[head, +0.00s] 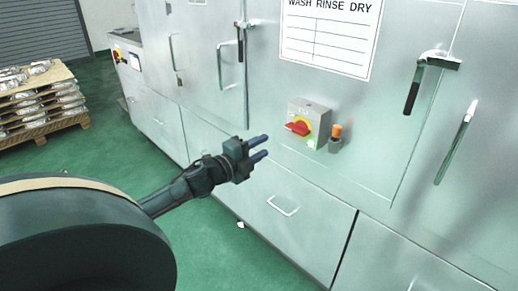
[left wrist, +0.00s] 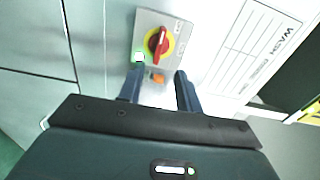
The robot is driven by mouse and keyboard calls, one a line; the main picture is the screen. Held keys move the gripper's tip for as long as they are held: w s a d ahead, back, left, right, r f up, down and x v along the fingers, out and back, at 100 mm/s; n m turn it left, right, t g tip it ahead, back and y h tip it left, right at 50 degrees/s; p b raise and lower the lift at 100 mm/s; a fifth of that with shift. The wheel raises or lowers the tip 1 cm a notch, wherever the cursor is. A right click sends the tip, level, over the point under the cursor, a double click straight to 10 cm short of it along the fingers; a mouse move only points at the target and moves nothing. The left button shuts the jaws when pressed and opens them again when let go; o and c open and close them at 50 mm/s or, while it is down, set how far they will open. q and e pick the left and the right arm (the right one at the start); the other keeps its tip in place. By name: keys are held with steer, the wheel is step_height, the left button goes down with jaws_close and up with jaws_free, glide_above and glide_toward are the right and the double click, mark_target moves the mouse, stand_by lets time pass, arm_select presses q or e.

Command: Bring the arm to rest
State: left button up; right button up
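My left gripper (head: 265,147) is at the middle of the head view, in front of the steel cabinet (head: 225,172). Its two dark fingers are apart with nothing between them. They point toward the cabinet front, left of and below a grey switch box (head: 309,108) with a red rotary handle (head: 298,128) on a yellow disc. In the left wrist view the fingers (left wrist: 160,88) are also spread, and the red handle (left wrist: 158,41) shows beyond them. An orange-tipped part (head: 337,131) sits beside the box. My right gripper is not in view.
Long door handles (head: 412,88) stick out from the cabinet front, and a lower panel has a bar handle (head: 283,206). A pallet of castings (head: 40,100) stands at the far left.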

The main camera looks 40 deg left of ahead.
arm_select(q)
steer(key=shift+f, duration=0.1)
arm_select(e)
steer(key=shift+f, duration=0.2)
arm_select(q)
steer(key=s+d+f+n+g+p, duration=0.1)
steer(key=s+d+f+n+g, duration=0.1)
steer(key=s+d+f+n, duration=0.4)
steer(key=s+d+f+n+g+p, duration=0.15)
steer(key=s+d+f, duration=0.25)
steer(key=d+f, duration=0.4)
steer(key=s+d+f+n+g+h+p, duration=0.1)
steer(key=s+d+f+n+g, duration=0.3)
steer(key=s+d+n, duration=0.4)
steer(key=s+d+f+h, duration=0.1)
steer(key=s+d, duration=0.2)
steer(key=d, duration=0.3)
steer(key=shift+s+d, duration=0.2)
steer(key=shift+s, duration=0.15)
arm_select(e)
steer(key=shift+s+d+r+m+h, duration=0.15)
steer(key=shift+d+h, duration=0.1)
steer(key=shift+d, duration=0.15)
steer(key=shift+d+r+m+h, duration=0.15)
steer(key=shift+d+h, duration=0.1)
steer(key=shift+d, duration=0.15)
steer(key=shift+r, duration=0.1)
